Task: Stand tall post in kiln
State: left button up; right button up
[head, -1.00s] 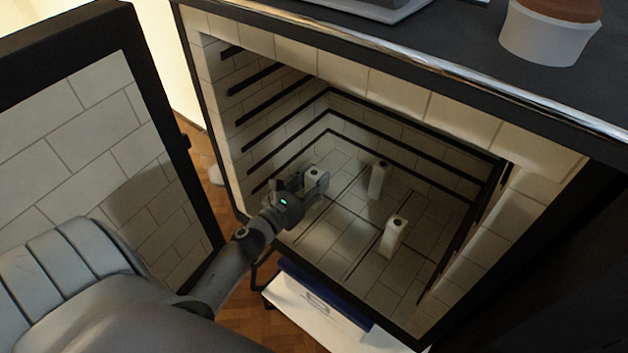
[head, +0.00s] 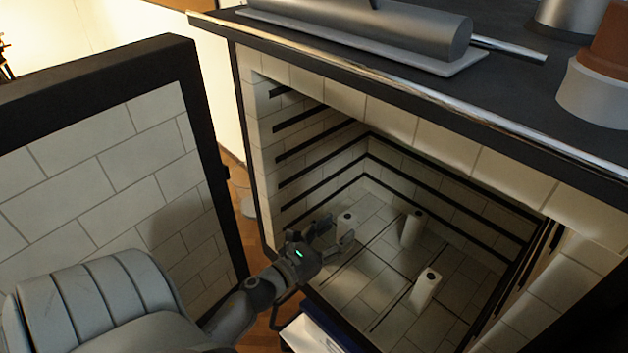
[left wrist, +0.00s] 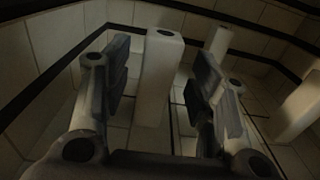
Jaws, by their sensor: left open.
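Three pale posts with dark holes in their tops stand upright on the kiln (head: 262,140) floor: a left post (head: 346,222), a back post (head: 412,230) and a front right post (head: 425,292). My left gripper (head: 334,240) is inside the kiln at the left post, open. In the left wrist view the left post (left wrist: 160,78) shows between the spread fingers (left wrist: 160,75), with a gap on each side. The back post (left wrist: 218,42) and the front right post (left wrist: 300,105) show behind and to the right. My right gripper is out of view.
The kiln door (head: 100,160) stands open at the left. Dark ledges (head: 300,148) line the kiln walls. A grey cylinder on a board (head: 370,35) and a terracotta pot in a white holder (head: 590,90) stand on top.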

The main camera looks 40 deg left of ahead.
pick_arm(q)
jog(key=s+b, duration=0.1)
jog(key=s, duration=0.5)
jog(key=shift+s+a+f+b, duration=0.1)
jog(key=shift+s+a+b, duration=0.1)
jog(key=shift+s+b, duration=0.2)
jog(key=shift+s, duration=0.45)
jog(key=shift+a, duration=0.1)
